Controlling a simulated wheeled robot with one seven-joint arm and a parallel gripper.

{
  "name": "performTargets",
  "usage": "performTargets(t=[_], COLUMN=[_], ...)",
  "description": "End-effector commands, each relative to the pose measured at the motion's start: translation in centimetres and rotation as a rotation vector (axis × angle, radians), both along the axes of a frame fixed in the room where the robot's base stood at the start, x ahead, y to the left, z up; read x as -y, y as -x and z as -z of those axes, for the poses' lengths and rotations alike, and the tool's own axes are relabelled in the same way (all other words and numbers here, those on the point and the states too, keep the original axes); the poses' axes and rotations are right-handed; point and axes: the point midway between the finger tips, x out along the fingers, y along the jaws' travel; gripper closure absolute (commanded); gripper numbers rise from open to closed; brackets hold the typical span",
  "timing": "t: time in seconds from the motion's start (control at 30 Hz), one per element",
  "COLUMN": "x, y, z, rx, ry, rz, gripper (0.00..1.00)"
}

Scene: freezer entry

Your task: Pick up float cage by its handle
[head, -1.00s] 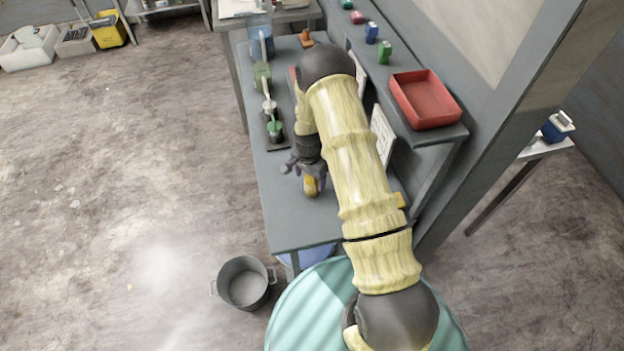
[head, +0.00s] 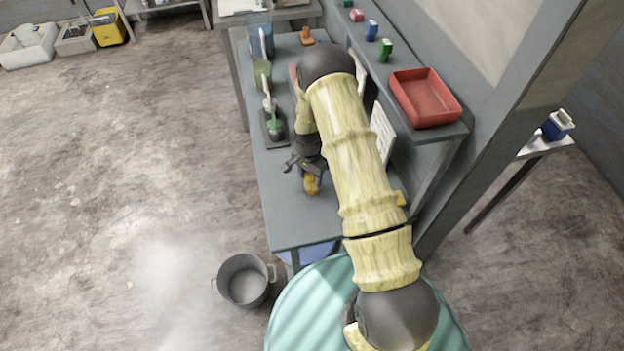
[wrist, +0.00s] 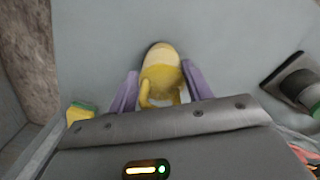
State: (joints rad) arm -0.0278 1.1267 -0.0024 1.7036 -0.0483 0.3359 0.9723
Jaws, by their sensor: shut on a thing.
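The float cage (head: 311,185) is a small yellow, rounded thing at the front part of the grey bench, partly hidden by my gripper in the head view. In the wrist view the float cage (wrist: 160,62) lies between the two purple fingers, with a curved yellow handle part nearest the palm. My gripper (wrist: 158,78) is shut on it, with a finger on each side. In the head view my gripper (head: 306,172) is low over the bench. I cannot tell whether the cage is clear of the bench top.
A red tray (head: 425,98) sits on the shelf at right. A yellow-green sponge (wrist: 80,113) lies nearby. A grey pot (head: 244,281) stands on the floor. The bench front is mostly clear.

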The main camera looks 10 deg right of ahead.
Motion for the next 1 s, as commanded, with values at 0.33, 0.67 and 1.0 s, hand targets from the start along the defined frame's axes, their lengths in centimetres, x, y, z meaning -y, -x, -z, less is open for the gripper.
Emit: performTargets(t=[0.33,0.67,1.0], x=[0.0,0.0,0.1], y=[-0.1,-0.1,0.0], z=[-1.2,-6.3,-9.9], rx=[0.001,0.004,0.0], ry=[0.0,0.0,0.0], rz=[0.0,0.0,0.003], gripper=[0.73,0.73,0.73])
